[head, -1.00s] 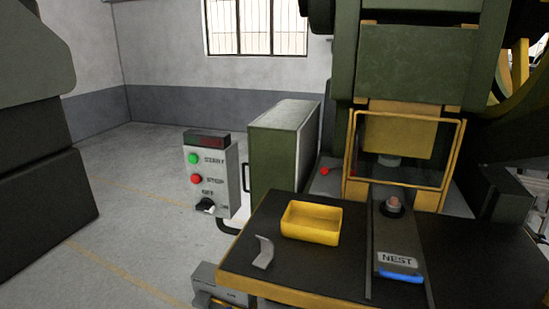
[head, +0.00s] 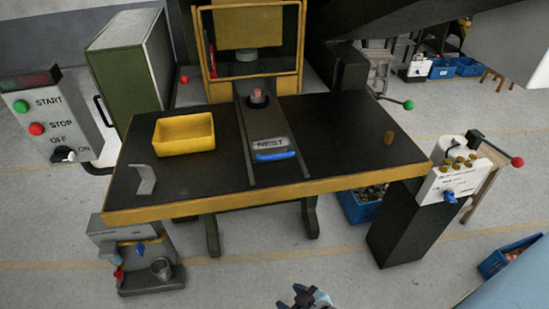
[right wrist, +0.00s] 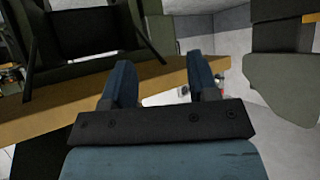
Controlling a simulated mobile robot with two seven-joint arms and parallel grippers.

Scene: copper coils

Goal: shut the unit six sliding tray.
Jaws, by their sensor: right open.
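The sliding tray (head: 268,132), a dark grey slide labelled NEST, lies along the middle of the press table in the head view. Its blue handle (head: 274,156) faces the table's front edge. A copper-coloured round piece (head: 258,96) sits on its far part, just in front of the yellow guard frame. My right gripper (head: 308,294) shows at the bottom edge of the head view, below and in front of the table, apart from the handle. In the right wrist view its two blue-grey fingers (right wrist: 162,82) stand apart with nothing between them. My left gripper is not in view.
The black table (head: 345,135) has a yellow front edge and carries a yellow bin (head: 184,134), a bent grey bracket (head: 146,180) and a small brown cylinder (head: 389,137). A START/STOP box (head: 52,118) stands left. A dark pedestal (head: 405,222) stands front right.

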